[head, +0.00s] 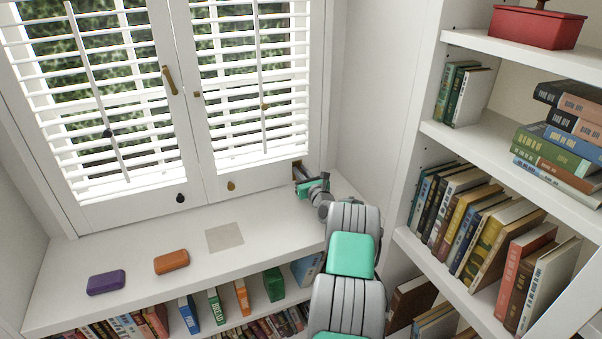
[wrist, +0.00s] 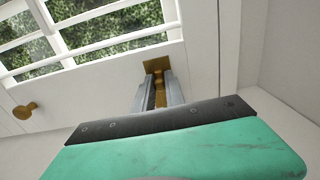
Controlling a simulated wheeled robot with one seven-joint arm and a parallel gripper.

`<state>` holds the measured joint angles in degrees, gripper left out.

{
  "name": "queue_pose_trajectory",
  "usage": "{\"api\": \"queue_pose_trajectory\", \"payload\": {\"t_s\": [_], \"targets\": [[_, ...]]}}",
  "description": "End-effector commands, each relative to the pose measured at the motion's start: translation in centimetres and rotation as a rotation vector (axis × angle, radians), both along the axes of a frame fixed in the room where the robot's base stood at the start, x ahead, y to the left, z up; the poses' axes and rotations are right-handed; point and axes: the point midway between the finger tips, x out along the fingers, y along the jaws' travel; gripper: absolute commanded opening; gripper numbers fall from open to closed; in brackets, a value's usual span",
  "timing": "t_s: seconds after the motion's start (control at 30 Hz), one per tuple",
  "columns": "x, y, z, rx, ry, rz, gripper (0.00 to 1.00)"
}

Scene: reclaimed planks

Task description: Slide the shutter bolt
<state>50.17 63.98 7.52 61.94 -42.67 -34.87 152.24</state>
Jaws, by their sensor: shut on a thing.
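The shutter bolt (wrist: 157,65) is brass, with a plate at the lower right corner of the right shutter panel (wrist: 100,76). My gripper (wrist: 160,92) is shut on its brass part, with a grey finger on either side. In the head view my gripper (head: 302,175) reaches that corner just above the sill, and the bolt is mostly hidden behind it. The white louvred shutters (head: 205,150) look closed. A longer brass fitting (head: 170,80) sits upright where the two panels meet. How far the bolt is slid cannot be told.
A purple block (head: 106,282), an orange block (head: 171,262) and a grey square (head: 224,237) lie on the white sill (head: 130,250). A dark knob (head: 181,198) and brass knob (head: 231,186) sit low on the shutters. A bookshelf (head: 470,140) stands close on the right.

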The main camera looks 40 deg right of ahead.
Motion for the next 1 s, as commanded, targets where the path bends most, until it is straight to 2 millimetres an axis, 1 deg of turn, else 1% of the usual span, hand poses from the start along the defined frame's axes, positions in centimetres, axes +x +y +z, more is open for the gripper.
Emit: {"api": "queue_pose_trajectory", "payload": {"t_s": [0.07, 0.23, 0.3, 0.57, 0.6, 0.83, 0.87, 1.0], "targets": [[0.0, 0.0, -0.1, 0.0, 0.0, 0.0, 0.0], [0.0, 0.0, -2.1, 0.0, 0.001, 0.0, 0.0], [0.0, 0.0, -2.6, 0.0, 0.001, 0.0, 0.0], [0.0, 0.0, -2.5, 0.003, 0.005, 0.0, 0.0], [-0.1, 0.0, -2.6, 0.004, 0.005, 0.0, 0.17], [0.0, 0.0, -2.4, 0.001, 0.003, 0.0, 0.36], [0.0, 0.0, -2.3, 0.001, 0.003, 0.0, 0.37], [0.0, 0.0, -2.3, 0.001, 0.002, 0.0, 0.37]]}}
